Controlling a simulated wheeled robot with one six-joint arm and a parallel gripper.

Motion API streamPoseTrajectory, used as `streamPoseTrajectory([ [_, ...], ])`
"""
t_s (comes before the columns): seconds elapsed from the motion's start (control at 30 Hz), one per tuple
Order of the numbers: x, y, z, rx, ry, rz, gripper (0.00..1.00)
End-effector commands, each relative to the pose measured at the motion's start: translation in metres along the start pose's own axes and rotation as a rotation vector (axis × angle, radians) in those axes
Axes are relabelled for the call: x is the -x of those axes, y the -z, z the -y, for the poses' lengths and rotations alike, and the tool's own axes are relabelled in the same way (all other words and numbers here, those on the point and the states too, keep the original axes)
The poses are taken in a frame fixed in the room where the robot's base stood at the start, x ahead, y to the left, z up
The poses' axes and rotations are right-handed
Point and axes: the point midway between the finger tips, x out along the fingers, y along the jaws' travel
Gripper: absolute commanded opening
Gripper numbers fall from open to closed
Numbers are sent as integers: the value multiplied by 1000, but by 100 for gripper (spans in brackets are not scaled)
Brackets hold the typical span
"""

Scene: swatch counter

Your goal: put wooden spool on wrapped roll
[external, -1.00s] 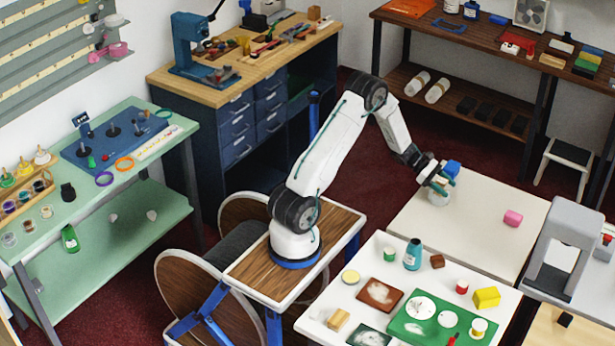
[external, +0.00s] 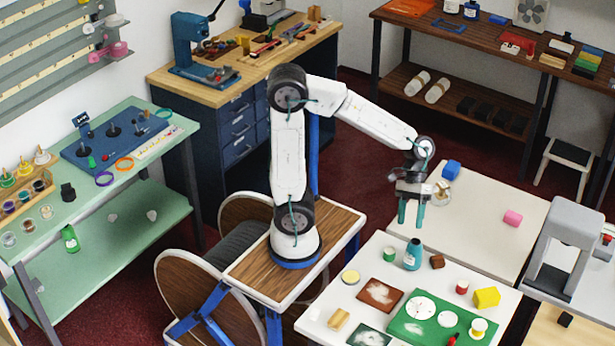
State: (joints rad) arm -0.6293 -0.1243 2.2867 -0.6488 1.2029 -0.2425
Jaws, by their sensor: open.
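A small pale, round piece with a tan tint (external: 441,193) stands at the left edge of the rear white table; it may be the wrapped roll, but it is too small to be sure. A small spool-like piece with a pale top and yellow body (external: 478,328) stands on the right end of the green board; I cannot tell if it is the wooden spool. My gripper (external: 411,222) is open and empty. Its two teal fingers point down, above the back of the front white table and left of the pale round piece. Nothing is between them.
The green board (external: 400,326) holds white discs. A blue cube (external: 452,169) and a pink piece (external: 512,217) lie on the rear table, which is mostly clear.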

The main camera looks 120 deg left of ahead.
Motion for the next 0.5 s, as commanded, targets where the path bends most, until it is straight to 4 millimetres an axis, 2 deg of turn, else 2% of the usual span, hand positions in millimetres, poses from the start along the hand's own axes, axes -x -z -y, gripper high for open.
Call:
streamPoseTrajectory([
  [0.03, -5, -34, 2, -133, 68, -13, 60],
  [0.1, -9, -70, 14, -310, 163, -34, 60],
  [0.2, -12, -113, 36, -561, 289, -70, 60],
  [0.33, -10, -147, 67, -851, 425, -122, 60],
  [0.5, -5, -164, 94, -1099, 534, -178, 60],
])
